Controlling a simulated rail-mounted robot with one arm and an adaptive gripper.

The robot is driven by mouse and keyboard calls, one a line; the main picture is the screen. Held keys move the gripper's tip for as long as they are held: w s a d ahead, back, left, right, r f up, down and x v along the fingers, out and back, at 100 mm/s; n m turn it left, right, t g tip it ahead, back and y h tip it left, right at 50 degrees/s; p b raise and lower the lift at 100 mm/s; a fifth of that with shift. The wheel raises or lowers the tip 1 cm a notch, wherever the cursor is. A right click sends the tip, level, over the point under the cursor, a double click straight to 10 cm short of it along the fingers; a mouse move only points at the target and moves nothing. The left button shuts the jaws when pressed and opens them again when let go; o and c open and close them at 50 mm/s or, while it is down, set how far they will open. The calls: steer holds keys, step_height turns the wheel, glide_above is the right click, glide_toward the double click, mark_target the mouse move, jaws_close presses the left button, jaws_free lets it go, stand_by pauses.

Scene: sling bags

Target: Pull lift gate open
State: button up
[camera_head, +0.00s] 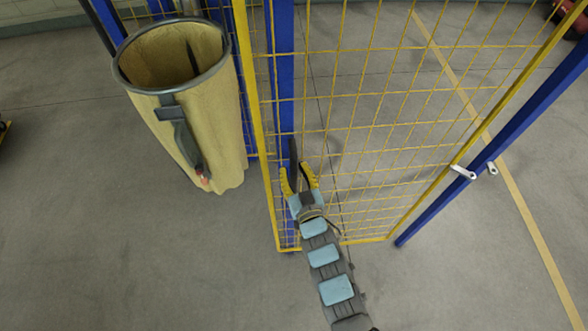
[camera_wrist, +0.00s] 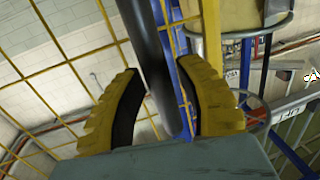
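The gate is a yellow wire-mesh panel with a yellow frame (camera_head: 262,135), standing in the middle of the head view; its mesh also fills the left of the wrist view (camera_wrist: 75,62). A dark upright bar (camera_head: 293,152), which looks like a handle, is near the panel's left edge. In the wrist view the bar (camera_wrist: 153,65) runs between my two yellow fingers. My gripper (camera_head: 299,175) is open, with a finger on each side of the bar and gaps showing. I cannot tell whether either finger touches it.
A tan sling bag (camera_head: 200,125) with a metal rim hangs left of the gate, close to my gripper. Blue posts stand behind the panel (camera_head: 284,65) and at its right edge (camera_head: 515,130). Small metal levers (camera_head: 463,172) sit at the right edge.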

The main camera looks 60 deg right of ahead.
steer(key=shift+o, duration=0.5)
steer(key=shift+s, duration=0.1)
steer(key=shift+s+a, duration=0.45)
steer(key=shift+a, duration=0.05)
steer(key=v, duration=1)
steer(key=shift+s+a, duration=0.15)
steer(key=shift+a, duration=0.05)
